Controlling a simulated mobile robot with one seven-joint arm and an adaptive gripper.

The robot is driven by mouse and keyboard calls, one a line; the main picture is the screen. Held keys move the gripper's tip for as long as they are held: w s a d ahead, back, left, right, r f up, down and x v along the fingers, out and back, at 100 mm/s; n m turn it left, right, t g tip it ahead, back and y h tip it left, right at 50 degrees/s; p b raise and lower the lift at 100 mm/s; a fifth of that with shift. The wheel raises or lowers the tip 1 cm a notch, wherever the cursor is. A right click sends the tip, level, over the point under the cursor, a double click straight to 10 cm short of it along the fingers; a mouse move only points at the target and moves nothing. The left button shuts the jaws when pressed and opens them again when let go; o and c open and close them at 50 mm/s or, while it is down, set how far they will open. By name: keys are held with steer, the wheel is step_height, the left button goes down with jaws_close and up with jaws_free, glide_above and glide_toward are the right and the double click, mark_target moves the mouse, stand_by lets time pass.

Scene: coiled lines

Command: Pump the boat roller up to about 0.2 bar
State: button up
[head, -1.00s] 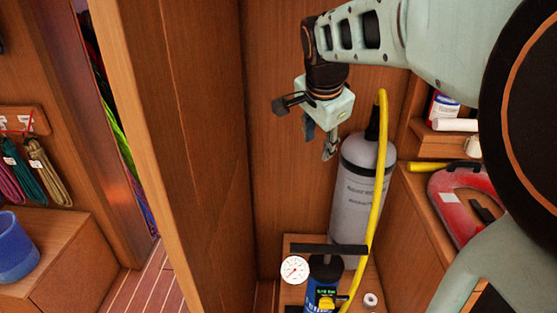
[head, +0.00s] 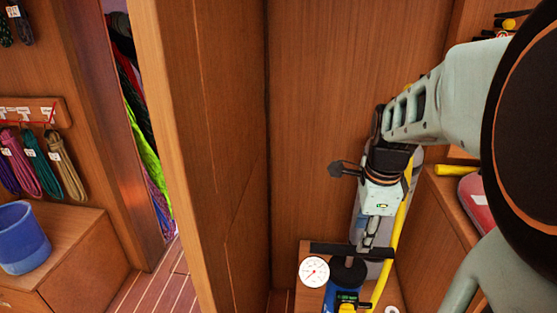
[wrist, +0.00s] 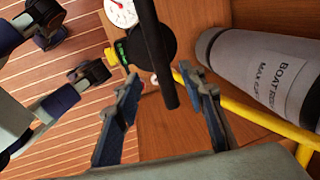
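The grey boat roller (head: 361,210) stands upright against the back panel, partly hidden behind my arm; its label shows in the wrist view (wrist: 270,75). The blue pump (head: 332,297) stands in front of it, with a black crossbar handle (head: 335,249), a white round gauge (head: 314,272) and a small display (head: 347,297). A yellow hose (head: 397,232) runs up beside the roller. My gripper (head: 367,240) points down near the handle's right end. In the wrist view its fingers (wrist: 162,85) are apart, with the crossbar (wrist: 152,40) between them; contact is not visible. The gauge reading is too small to tell.
A wooden partition (head: 205,150) stands close on the left. A white ring (head: 391,309) lies right of the pump. A red object (head: 477,205) is on the right-hand locker. A blue bucket (head: 22,238) and hanging rope coils (head: 40,165) are far left.

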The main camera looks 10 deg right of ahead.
mark_target(350, 257)
steer(key=f, duration=0.2)
steer(key=w+f+b, duration=0.1)
steer(key=f, duration=0.2)
steer(key=f+b, duration=0.1)
steer(key=f, duration=0.2)
steer(key=shift+w+d+f, duration=0.2)
steer(key=shift+w+d, duration=0.05)
steer(key=shift+w, duration=0.05)
jaws_close()
